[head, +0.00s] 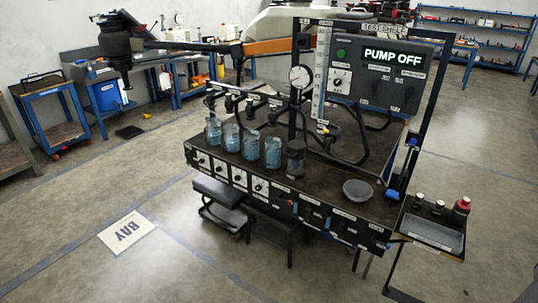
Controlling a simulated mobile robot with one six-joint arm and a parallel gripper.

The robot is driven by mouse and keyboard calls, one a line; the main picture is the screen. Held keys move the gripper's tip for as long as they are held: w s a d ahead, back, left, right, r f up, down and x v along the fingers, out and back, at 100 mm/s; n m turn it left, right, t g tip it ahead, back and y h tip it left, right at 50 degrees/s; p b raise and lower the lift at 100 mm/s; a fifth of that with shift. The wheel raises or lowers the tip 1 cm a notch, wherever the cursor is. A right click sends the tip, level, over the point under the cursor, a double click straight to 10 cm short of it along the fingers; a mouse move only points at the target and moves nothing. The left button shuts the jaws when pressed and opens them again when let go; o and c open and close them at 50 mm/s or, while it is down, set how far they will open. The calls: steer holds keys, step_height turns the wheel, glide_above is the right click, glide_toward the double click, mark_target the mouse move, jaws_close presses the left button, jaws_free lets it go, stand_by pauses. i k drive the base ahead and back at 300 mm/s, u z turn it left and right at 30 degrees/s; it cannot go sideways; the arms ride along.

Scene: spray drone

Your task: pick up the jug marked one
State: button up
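Several clear jugs with blue liquid stand upright in a row on the dark test bench (330,185). From left to right they run from the leftmost jug (213,131) through a second (231,137) and a third (251,147) to the rightmost blue one (273,153). Their markings are too small to read, so I cannot tell which is marked one. A row of dark nozzles (232,102) hangs above them. My gripper is not in view.
A dark container (296,160) and a grey round dish (357,190) are also on the bench. A panel reading PUMP OFF (380,75) and a gauge (300,77) rise behind. A side tray (432,233) juts right. Floor at front left, around the BAY sign (127,232), is clear.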

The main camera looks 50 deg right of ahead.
mark_target(271, 155)
steer(key=z, duration=0.25)
steer(key=i, duration=1.5)
steer(key=u, duration=0.3)
